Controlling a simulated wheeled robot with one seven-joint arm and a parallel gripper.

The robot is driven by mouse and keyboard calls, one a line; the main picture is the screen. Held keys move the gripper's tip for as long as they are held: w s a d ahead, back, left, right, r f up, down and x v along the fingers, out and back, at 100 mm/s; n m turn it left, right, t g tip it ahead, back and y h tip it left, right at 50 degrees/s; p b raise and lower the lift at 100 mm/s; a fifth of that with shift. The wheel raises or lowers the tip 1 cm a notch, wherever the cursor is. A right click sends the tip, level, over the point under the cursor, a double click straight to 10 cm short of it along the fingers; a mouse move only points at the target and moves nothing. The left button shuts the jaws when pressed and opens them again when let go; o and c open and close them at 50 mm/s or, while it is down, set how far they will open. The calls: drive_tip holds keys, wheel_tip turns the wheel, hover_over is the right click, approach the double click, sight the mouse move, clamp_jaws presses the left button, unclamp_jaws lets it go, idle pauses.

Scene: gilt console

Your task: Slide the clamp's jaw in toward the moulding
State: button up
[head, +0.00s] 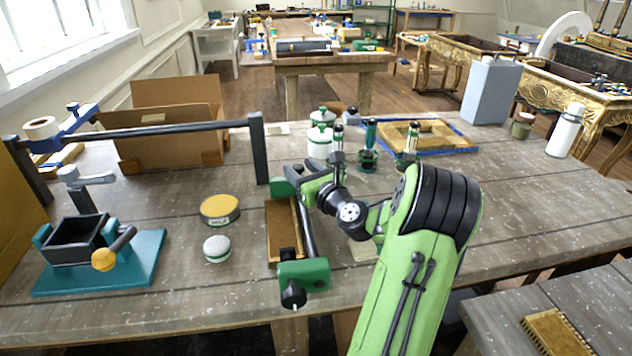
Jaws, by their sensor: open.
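The clamp (303,273) lies on the table's front middle. Its dark bar runs away from me, with a green jaw block and black knob at the near end and a green jaw (280,187) at the far end. The moulding (280,228), a brown strip with a gilt edge, lies along the left of the bar. A black pad shows at its near end. My gripper (302,186) is open at the far jaw, reaching in from the right. Its fingers overlap the jaw in the picture, and I cannot tell whether they touch it.
A yellow-lidded tin (220,208) and a small white-lidded jar (217,249) stand left of the clamp. A teal-based vise (100,265) is at the far left. A dark rail frame (165,131), white canister (319,142) and green-handled tools (368,158) stand behind.

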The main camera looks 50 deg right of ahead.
drive_tip(key=v, duration=1.4)
drive_tip(key=shift+r, duration=0.15)
